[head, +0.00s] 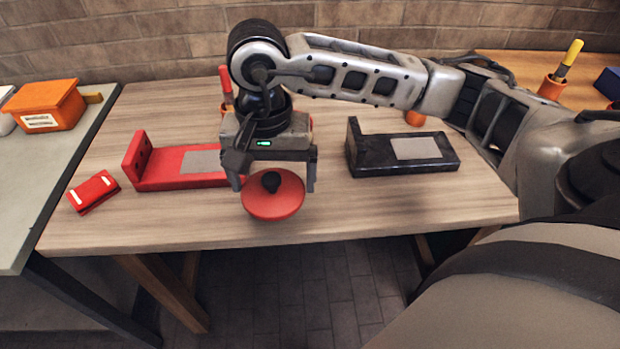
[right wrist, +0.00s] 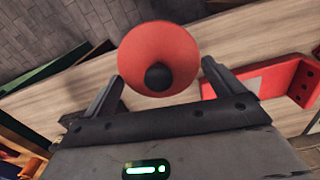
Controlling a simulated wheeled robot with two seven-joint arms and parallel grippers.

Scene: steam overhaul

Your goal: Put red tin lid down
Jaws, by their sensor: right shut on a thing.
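The red tin lid (head: 259,203) is a round red disc with a black knob (head: 271,182) on top. My right gripper (head: 273,183) is shut on the lid, with its fingers set wide on either side. The lid appears held above the front part of the wooden table, near its front edge. In the right wrist view the lid (right wrist: 135,55) shows between the two fingertips (right wrist: 165,80), its knob facing the gripper. My left gripper is not in view.
On the wooden table (head: 150,222) are a red stand (head: 155,172) with a grey pad, a small red box (head: 93,192) and a black stand (head: 365,160) with a grey pad. An orange box (head: 45,103) sits on the grey side table (head: 30,165). Table between the stands is partly clear.

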